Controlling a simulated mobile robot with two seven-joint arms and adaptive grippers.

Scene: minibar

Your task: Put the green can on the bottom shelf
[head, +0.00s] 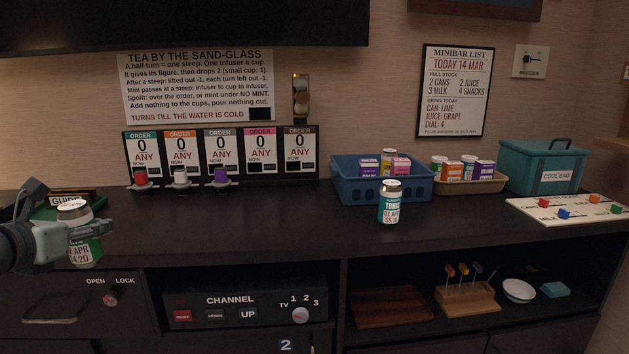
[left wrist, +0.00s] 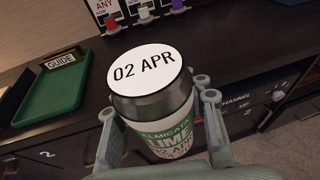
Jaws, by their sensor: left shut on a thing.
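The green can (left wrist: 165,130) has a white lid marked 02 APR and a green and white label reading LIME. It fills the middle of the left wrist view and shows at the far left of the head view (head: 86,249). My left gripper (head: 85,228) is shut around it, in front of the counter's left end, with the can roughly upright. An open shelf compartment (head: 410,333) lies below the counter at the right. I cannot tell whether this is the bottom shelf. My right gripper is not in view.
A green tray with a GUIDE sign (left wrist: 62,95) is on the counter's left end. A teal TONIC can (head: 390,204) stands before the blue basket (head: 345,192). The compartment holds a brown tray (head: 393,308), a wooden rack (head: 468,300) and a white bowl (head: 518,291). The counter's middle is clear.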

